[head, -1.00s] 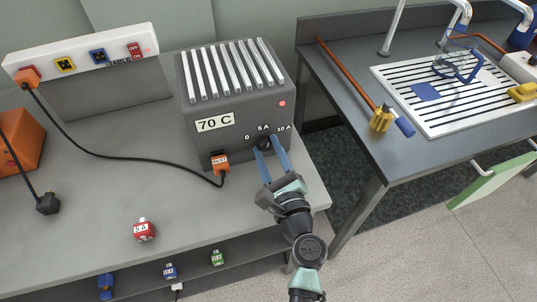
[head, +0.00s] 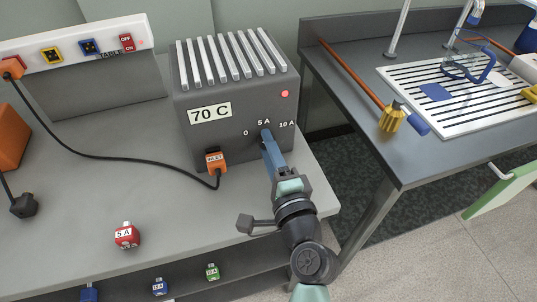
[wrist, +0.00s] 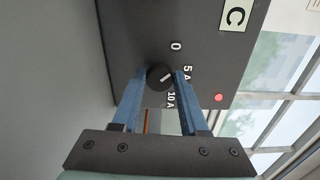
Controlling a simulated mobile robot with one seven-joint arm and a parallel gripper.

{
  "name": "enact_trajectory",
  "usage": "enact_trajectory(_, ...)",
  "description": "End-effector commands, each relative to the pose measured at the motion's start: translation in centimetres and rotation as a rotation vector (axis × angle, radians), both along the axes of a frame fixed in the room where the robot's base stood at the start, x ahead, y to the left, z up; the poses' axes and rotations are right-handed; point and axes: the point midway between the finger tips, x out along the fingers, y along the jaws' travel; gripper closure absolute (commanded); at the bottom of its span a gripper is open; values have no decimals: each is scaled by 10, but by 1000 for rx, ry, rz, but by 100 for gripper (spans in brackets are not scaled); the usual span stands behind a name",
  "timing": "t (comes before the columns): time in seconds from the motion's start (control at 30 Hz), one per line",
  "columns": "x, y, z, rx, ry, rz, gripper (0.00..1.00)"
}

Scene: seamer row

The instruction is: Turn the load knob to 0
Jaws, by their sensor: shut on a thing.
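The load knob (wrist: 160,76) is a round black knob with a white pointer line, on the front of a grey load box (head: 232,98). In the wrist view the labels 0, 5 A and 10 A curve around its right side, and the pointer line slants up and right, roughly toward 5 A. My gripper (wrist: 160,77) has its two blue fingers on either side of the knob, shut on it. In the head view my gripper (head: 266,137) reaches the box front below the 5 A label, and its fingers hide the knob.
A red lamp (head: 285,94) glows on the box. An orange plug (head: 215,162) with a black cable sits left of the knob. A power strip (head: 75,48) stands at the back left.

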Motion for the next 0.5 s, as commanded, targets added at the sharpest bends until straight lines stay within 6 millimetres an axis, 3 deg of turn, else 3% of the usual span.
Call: enact_trajectory(0.5,0,0,-3,-287,-92,0,100)
